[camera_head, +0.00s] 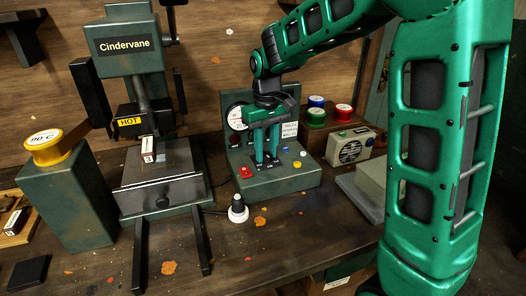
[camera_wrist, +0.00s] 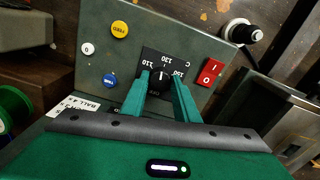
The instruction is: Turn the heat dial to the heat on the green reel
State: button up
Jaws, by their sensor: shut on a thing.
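My gripper (camera_wrist: 160,77) is shut on the heat dial (camera_wrist: 158,86), a black knob on a dark scale plate (camera_wrist: 149,53) with 110, 130 and 150 readable around it. A light mark on the knob points up in the wrist view, roughly toward 130; its exact setting is hard to tell. In the head view my gripper (camera_head: 267,162) reaches down to the green control box (camera_head: 290,186), and its fingers hide the dial. The green reel (camera_head: 316,119) stands behind the box at right, its top label too small to read. It also shows in the wrist view (camera_wrist: 12,108).
A red switch (camera_wrist: 210,72), yellow button (camera_wrist: 119,29), blue button (camera_wrist: 109,80) and white button (camera_wrist: 87,48) surround the dial. The Cindervane press (camera_head: 130,60) and a yellow reel (camera_head: 45,150) are left.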

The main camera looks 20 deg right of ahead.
aim_at(266, 154)
jog(key=shift+w+r+m, duration=0.15)
jog(key=shift+m, duration=0.85)
jog(key=o, duration=1)
jog(key=shift+o, duration=0.3)
notch_tip(266, 154, up, 11)
jog(key=shift+f, duration=0.2)
